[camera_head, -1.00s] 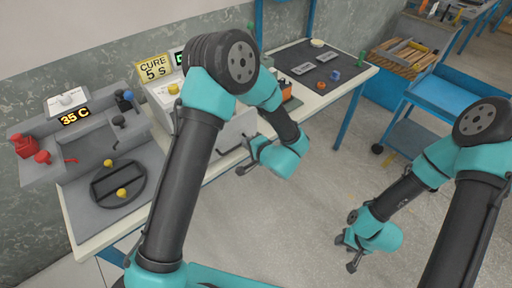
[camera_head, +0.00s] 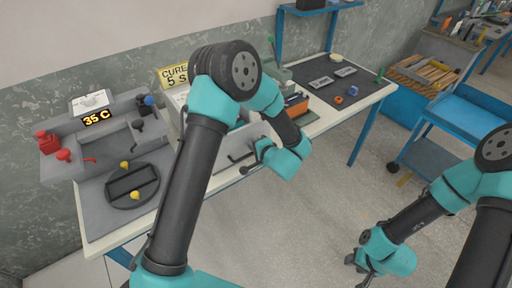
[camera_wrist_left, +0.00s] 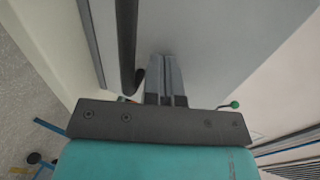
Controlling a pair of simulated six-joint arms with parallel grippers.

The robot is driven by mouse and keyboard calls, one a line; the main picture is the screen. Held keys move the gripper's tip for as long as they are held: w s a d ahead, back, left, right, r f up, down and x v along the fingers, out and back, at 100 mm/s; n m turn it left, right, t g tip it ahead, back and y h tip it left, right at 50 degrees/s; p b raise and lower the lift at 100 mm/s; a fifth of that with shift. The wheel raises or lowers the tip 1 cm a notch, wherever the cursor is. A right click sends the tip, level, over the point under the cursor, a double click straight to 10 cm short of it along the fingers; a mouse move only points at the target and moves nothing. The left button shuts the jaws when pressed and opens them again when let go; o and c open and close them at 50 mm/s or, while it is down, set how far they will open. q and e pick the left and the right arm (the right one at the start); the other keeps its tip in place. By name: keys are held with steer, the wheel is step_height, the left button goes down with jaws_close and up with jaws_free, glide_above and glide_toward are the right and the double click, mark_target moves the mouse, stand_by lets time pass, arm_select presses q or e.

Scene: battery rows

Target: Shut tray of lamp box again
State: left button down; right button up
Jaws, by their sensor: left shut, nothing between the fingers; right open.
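The lamp box (camera_head: 178,97), pale with a yellow "CURE 5 S" sign (camera_head: 174,75), stands on the bench, largely hidden behind my left arm. A pale front panel with a dark handle (camera_head: 241,157) shows low beside the arm; how far the tray stands out cannot be told. My left gripper (camera_head: 252,163) is shut and empty close to this front. In the left wrist view the closed fingers (camera_wrist_left: 165,74) lie over a plain grey surface, beside a dark handle bar (camera_wrist_left: 127,45); contact is unclear. My right gripper (camera_head: 357,268) is open and empty over the floor.
A grey station with a "35 C" display (camera_head: 96,118) and a dark round plate (camera_head: 131,187) is at the left. A dark mat (camera_head: 325,95) with small parts lies at the bench's right. A blue cart (camera_head: 466,103) stands farther right. Floor in front is clear.

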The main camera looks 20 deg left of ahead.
mark_target(250, 135)
arm_select(q)
steer(key=w+a, duration=0.3)
steer(key=a, duration=0.1)
steer(key=w+a, duration=0.3)
steer(key=a, duration=0.1)
steer(key=w+a, duration=0.3)
steer(key=a, duration=0.1)
steer(key=shift+w+a+r, duration=0.1)
steer(key=shift+w+a, duration=0.05)
steer(key=shift+a, duration=0.2)
steer(key=shift+a, duration=0.1)
steer(key=shift+s+d, duration=0.35)
steer(key=shift+d, duration=0.2)
steer(key=v, duration=0.8)
steer(key=f+v, duration=0.1)
steer(key=v, duration=0.4)
steer(key=shift+s+d+f, duration=0.1)
steer(key=shift+s+d, duration=0.1)
steer(key=shift+d, duration=0.05)
steer(key=shift+f, duration=0.1)
